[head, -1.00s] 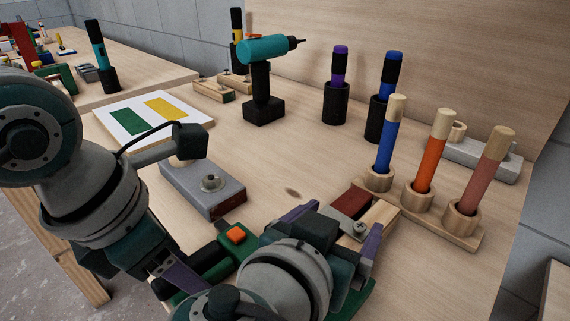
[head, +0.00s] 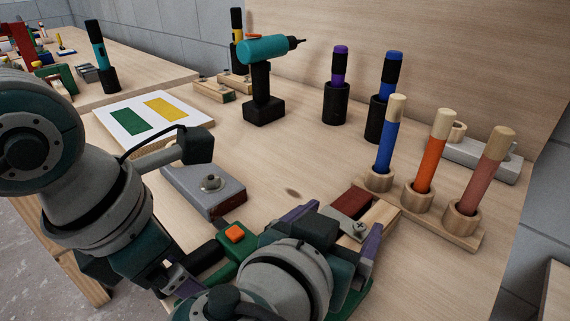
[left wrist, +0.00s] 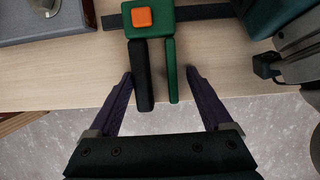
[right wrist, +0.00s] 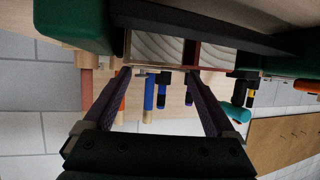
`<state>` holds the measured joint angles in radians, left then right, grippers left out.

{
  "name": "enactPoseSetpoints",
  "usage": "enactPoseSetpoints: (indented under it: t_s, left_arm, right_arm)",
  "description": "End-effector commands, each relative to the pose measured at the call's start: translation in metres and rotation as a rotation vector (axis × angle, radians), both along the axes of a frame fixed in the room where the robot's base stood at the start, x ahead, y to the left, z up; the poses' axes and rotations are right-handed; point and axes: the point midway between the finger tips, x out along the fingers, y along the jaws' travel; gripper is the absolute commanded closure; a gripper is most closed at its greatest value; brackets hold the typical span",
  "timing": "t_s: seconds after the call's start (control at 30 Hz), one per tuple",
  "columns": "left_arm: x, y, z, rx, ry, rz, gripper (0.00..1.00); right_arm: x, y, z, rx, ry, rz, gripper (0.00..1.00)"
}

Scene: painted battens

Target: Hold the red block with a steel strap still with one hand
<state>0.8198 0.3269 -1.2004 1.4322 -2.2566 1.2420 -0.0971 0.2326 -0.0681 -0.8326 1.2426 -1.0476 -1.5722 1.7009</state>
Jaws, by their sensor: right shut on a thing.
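The red block with a steel strap (head: 350,202) lies beside a pale wooden batten at the front right of the bench, with a grey metal piece and a screw head near its front. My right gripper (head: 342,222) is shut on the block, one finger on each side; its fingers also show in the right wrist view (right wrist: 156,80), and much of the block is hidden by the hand. My left gripper (left wrist: 159,76) is open. Its fingers stand either side of the black and green handles of a green clamp, with gaps between.
The clamp's orange button (head: 235,233) faces up. Handled tools in a wooden rack (head: 430,215) stand close right of my right gripper. A teal drill (head: 262,85) stands behind. The bench middle is clear.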

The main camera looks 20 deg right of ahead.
Motion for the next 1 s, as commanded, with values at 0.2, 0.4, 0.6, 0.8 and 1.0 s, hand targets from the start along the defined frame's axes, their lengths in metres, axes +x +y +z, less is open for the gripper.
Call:
enactPoseSetpoints:
  t_s: [0.2, 0.4, 0.6, 0.8, 1.0]
  left_arm:
    - [0.0015, 0.0007, 0.0000, 0.000, 0.001, 0.000, 0.44]
    - [0.0049, 0.0023, 0.0003, -0.001, 0.001, 0.001, 0.66]
    - [0.0079, 0.0042, 0.0001, 0.000, 0.000, 0.000, 0.89]
    - [0.0085, 0.0048, 0.0002, 0.000, -0.001, 0.001, 1.00]
    - [0.0087, 0.0052, 0.0003, 0.001, -0.001, 0.003, 1.00]
  right_arm:
    - [0.0001, 0.0001, 0.0002, 0.000, 0.000, 0.000, 0.68]
    - [0.0001, 0.0000, 0.0002, 0.000, 0.000, 0.000, 0.68]
    - [0.0001, -0.0001, 0.0002, 0.000, 0.000, 0.000, 0.68]
    - [-0.0001, -0.0003, 0.0001, -0.002, 0.000, -0.001, 0.68]
    - [-0.0002, -0.0005, 0.0000, -0.002, 0.001, -0.001, 0.68]
